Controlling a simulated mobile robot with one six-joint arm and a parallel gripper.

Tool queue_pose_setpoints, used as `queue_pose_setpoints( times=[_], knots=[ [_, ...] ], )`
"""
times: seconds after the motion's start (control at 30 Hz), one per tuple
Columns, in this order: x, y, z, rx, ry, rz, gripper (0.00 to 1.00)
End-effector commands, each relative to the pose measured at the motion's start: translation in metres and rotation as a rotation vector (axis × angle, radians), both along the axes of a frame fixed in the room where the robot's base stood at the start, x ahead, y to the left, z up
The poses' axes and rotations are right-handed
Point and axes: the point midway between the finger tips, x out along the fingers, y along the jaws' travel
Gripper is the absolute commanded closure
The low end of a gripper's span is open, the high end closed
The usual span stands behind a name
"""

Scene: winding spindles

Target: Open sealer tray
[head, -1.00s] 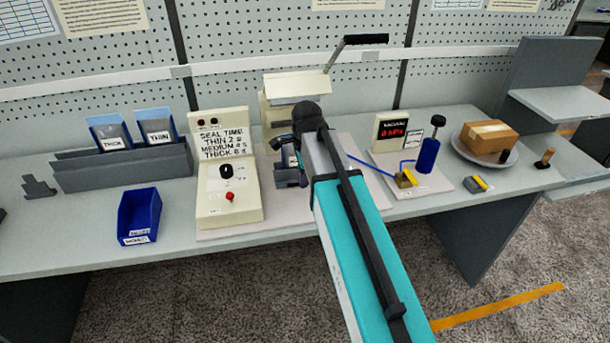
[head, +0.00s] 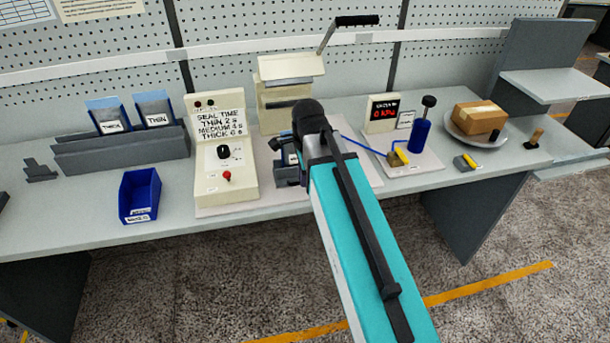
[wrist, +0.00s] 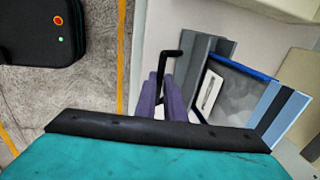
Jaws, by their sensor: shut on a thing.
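The cream sealer (head: 283,98) stands at the back of the bench, with its lever and black handle (head: 357,20) raised. In the wrist view, my gripper (wrist: 160,92) has its purple fingers shut on a black bar handle (wrist: 170,54). The handle is at the edge of the grey sealer tray (wrist: 194,66). A blue-edged pouch (wrist: 236,90) with a white label lies in the tray. In the head view, my gripper (head: 287,168) is in front of the sealer, and my arm hides much of the tray there.
A timer box (head: 225,150) stands close left of my gripper. A blue bin (head: 139,196) and pouch rack (head: 120,150) are further left. A vacuum gauge (head: 381,113), blue pump (head: 421,136) and plate with a carton (head: 479,118) are right. Floor in front of the bench is clear.

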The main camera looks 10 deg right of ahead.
Motion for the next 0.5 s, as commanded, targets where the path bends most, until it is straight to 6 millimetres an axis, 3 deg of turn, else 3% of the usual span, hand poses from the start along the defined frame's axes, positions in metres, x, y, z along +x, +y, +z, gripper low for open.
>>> queue_pose_setpoints(
  times=[0.1, 0.13, 0.23, 0.5],
  knots=[
    [0.0009, -0.0008, 0.0004, 0.0, -0.002, -0.001, 1.0],
    [0.001, -0.0009, 0.0004, 0.0, -0.003, -0.001, 0.86],
    [0.001, -0.001, 0.0004, 0.0, -0.002, -0.001, 0.72],
    [0.0007, -0.0012, 0.0003, 0.001, -0.002, -0.002, 0.72]
  ],
)
